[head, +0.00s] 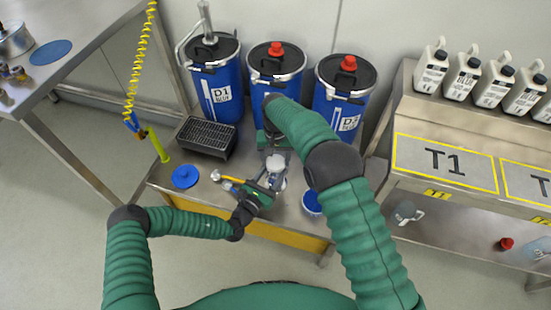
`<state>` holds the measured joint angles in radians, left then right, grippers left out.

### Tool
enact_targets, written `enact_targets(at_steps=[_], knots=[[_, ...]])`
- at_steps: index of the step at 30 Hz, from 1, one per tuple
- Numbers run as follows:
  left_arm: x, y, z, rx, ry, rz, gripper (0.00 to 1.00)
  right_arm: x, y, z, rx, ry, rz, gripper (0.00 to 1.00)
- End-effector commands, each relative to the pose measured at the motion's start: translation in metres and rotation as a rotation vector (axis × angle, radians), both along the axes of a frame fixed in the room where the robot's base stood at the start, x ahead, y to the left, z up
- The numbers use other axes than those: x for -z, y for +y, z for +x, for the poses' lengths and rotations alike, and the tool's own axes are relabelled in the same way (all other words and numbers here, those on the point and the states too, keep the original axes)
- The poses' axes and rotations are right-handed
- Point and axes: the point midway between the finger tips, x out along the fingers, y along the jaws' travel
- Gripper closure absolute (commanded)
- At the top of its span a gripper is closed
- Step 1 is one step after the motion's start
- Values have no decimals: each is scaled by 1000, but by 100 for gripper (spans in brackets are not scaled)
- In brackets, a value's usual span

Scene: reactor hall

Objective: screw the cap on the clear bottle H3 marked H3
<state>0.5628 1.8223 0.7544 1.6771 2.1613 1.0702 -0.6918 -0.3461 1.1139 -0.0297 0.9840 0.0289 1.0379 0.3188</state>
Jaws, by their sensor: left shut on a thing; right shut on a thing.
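A pale, whitish clear bottle (275,163) is between my two grippers above the low steel table; I take it for H3, but its marking cannot be read. My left gripper (270,182) comes in from the near left and is shut on the bottle's near side. My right gripper (273,148) reaches down from the far side and is shut at the bottle's upper end. The cap is hidden there by the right gripper, so its seating cannot be seen.
The steel table (160,181) holds a black grate tray (206,137), a blue disc (185,176), a yellow-handled tool (231,179) and a blue-rimmed tub (312,203). Blue drums (215,85) stand behind. A bench marked T1 (445,163) with several white jugs (431,68) is right.

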Motion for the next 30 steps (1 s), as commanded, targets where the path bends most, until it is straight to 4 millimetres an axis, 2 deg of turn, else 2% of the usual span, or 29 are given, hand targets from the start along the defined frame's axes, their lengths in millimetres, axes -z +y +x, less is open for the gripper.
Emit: enact_targets(at_steps=[12,18,21,23,30], knots=[[0,0,0,1,1,1,100,1,3,1,1417,-3,-2,78],[0,-1,0,2,0,1,100,1,3,2,2018,-4,-1,78],[0,-1,-1,3,0,1,100,1,3,2,2195,-3,-1,78],[0,-1,-1,3,0,1,100,1,4,3,2254,-3,-1,78],[0,-2,-1,5,1,1,100,0,4,3,2289,-1,1,78]])
